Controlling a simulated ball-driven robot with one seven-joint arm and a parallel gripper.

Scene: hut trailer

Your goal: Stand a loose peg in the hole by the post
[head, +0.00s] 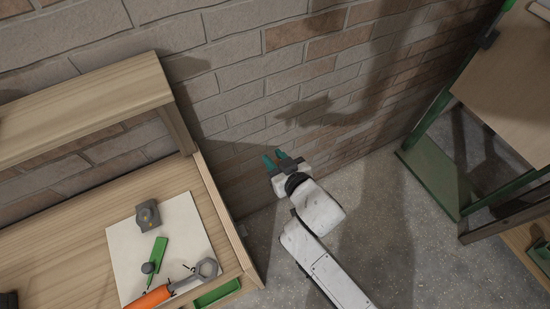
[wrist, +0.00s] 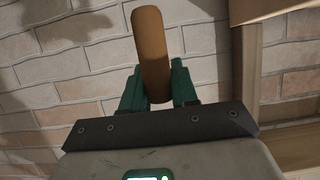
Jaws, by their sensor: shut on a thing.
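My gripper (head: 283,160) is up in the air to the right of the workbench, in front of the brick wall. In the wrist view its green fingers (wrist: 158,88) are shut on a brown wooden peg (wrist: 151,50), which looks upright and slightly tilted there. The peg cannot be made out in the head view. On a pale mat on the bench lies a green strip (head: 158,250) with a dark grey round post-like piece (head: 148,268) at its near end. A grey block with a round top (head: 148,215) sits behind it. No hole can be made out clearly.
An orange-handled tool with a grey ring end (head: 207,268) lies on the front of the mat (head: 190,225). A green tray (head: 218,291) is at the bench's right corner. A raised shelf (head: 90,105) runs along the bench's back. A green-framed rack (head: 430,175) stands right.

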